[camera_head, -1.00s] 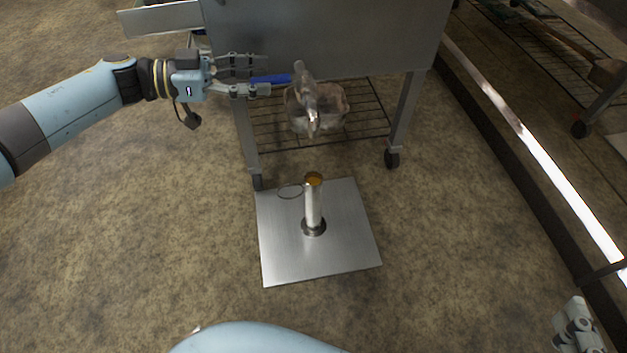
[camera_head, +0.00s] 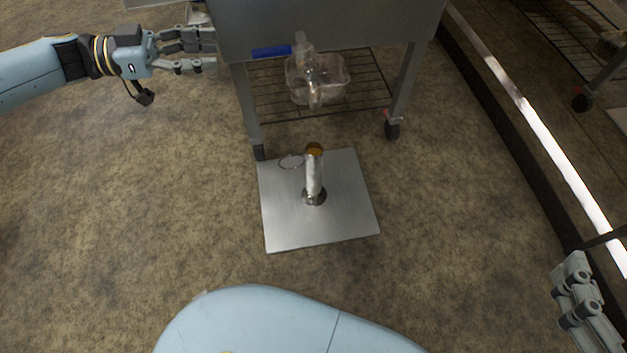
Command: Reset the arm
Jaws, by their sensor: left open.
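My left gripper (camera_head: 214,50) is at the upper left, to the left of the evaporator's blue valve handle (camera_head: 271,52). Its fingers are spread open and empty, and a gap separates them from the handle. The valve (camera_head: 304,62) hangs from the front of the steel evaporator (camera_head: 335,25). My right gripper (camera_head: 580,297) shows only in part at the lower right edge, and I cannot tell whether its fingers are open.
A clear container (camera_head: 334,82) sits on the wire shelf (camera_head: 372,95) below the valve. Floor at left is clear.

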